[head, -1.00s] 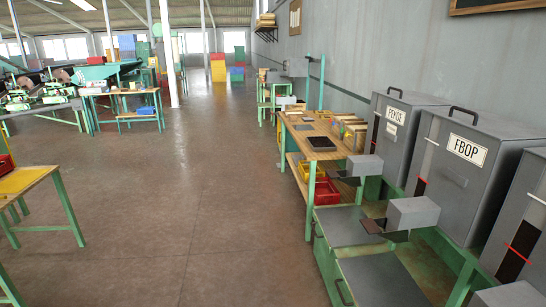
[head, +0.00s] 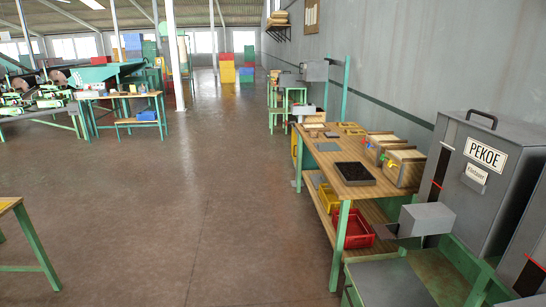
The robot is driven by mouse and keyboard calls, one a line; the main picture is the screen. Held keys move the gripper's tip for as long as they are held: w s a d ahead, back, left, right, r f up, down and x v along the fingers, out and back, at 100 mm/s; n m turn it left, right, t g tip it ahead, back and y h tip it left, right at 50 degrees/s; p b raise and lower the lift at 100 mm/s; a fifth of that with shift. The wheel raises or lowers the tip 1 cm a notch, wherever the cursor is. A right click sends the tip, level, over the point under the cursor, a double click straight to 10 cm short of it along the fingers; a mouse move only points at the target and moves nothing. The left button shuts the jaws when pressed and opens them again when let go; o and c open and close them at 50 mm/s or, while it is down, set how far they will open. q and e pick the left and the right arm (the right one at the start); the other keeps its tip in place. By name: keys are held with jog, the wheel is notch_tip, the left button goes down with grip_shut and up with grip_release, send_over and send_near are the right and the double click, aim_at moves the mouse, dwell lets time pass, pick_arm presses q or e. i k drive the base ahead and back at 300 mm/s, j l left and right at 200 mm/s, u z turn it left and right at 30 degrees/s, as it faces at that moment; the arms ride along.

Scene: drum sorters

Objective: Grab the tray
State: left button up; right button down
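A dark, shallow, square tray (head: 355,174) lies flat on the wooden top of a green-legged workbench (head: 345,190), right of centre. Its inside looks dark, and I cannot tell what it holds. A smaller flat grey piece (head: 328,147) lies further back on the same bench. Neither of my grippers shows in the head view, and nothing is touching the tray.
Wooden boxes (head: 404,168) stand right of the tray. A red bin (head: 356,230) and yellow bin (head: 329,197) sit on the lower shelf. The grey PEKOE cabinet (head: 480,175) stands at right. Open floor (head: 200,220) lies left of the bench.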

aim_at(353, 173)
jog(key=i, duration=1.65)
jog(key=i+z, duration=0.3)
jog(key=i, duration=0.15)
jog(key=i+j+z, duration=0.1)
jog(key=i+z, duration=0.15)
jog(key=i, duration=0.25)
jog(key=i+j+z, duration=0.3)
jog(key=i, duration=0.15)
jog(key=l, duration=0.1)
